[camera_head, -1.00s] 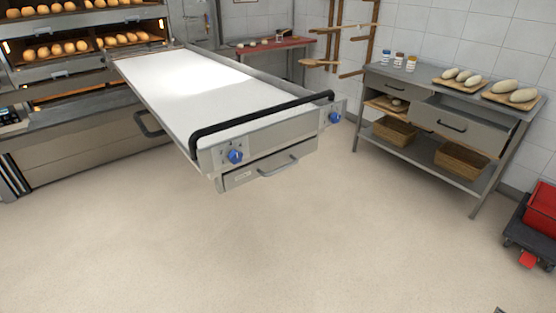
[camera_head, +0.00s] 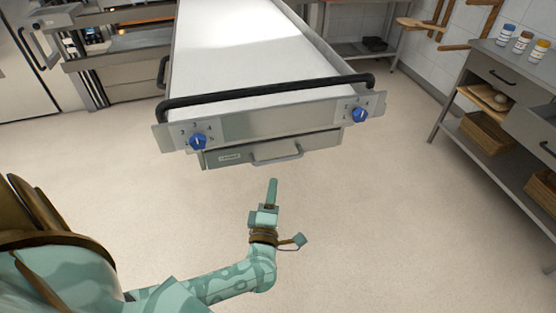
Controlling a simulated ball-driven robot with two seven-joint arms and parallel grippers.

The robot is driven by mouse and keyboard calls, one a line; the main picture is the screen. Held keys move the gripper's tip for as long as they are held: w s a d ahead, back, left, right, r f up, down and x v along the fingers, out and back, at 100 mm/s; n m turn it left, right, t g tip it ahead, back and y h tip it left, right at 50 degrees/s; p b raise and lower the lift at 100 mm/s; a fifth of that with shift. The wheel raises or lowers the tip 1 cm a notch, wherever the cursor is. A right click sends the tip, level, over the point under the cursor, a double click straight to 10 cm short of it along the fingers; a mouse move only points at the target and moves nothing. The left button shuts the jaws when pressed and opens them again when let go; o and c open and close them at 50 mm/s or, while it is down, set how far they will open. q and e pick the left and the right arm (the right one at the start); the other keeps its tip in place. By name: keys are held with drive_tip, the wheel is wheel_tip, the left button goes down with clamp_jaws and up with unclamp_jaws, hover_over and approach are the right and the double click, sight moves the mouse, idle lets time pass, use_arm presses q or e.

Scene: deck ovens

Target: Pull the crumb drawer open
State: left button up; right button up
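The crumb drawer (camera_head: 230,157) is a low grey metal front under the near end of the loader. It looks shut and has a small label on its left part. Its bar handle (camera_head: 277,155) is at the middle of the front. My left gripper (camera_head: 272,184) is teal and points up the picture, just below the handle and apart from it. Its fingers show as one narrow shape, so I cannot tell whether they are open or shut. My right gripper is not in view.
The loader (camera_head: 250,60) has a white belt top, a black push bar (camera_head: 265,92) and two blue knobs, left (camera_head: 198,141) and right (camera_head: 360,115). A workbench (camera_head: 505,75) with drawers and baskets stands at the right. The floor (camera_head: 370,230) around the loader's end is clear.

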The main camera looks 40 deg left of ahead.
sight(277, 160)
use_arm(q)
drive_tip(key=b+x, duration=0.1)
drive_tip(key=x, duration=0.9)
drive_tip(key=shift+w+a, duration=0.15)
drive_tip(key=shift+a, duration=0.05)
clamp_jaws()
